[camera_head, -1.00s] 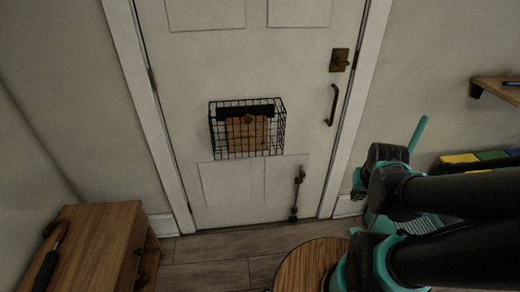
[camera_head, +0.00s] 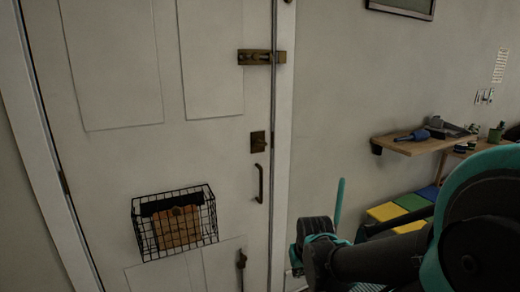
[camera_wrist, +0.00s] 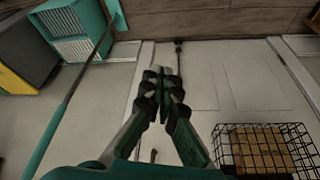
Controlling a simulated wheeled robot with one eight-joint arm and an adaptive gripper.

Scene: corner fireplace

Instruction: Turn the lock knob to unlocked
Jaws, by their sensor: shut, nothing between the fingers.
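The lock knob (camera_head: 258,142) is a small dark knob on a brass plate near the right edge of the white door (camera_head: 100,165). It sits above the dark pull handle (camera_head: 260,183). The plate is small in the picture, so I cannot tell how the knob is turned. I do not make out the knob in the wrist view. My gripper (camera_wrist: 168,72) is shut and empty in the wrist view, in front of the lower door. It is apart from the lock knob, and its fingers are not visible in the head view.
A brass slide bolt (camera_head: 262,57) is higher on the door. A wire basket (camera_head: 176,222) hangs on the door, left of the handle. A lower bolt (camera_head: 241,262) is near the bottom. A wooden shelf (camera_head: 415,143) and coloured boxes (camera_head: 410,207) are at right.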

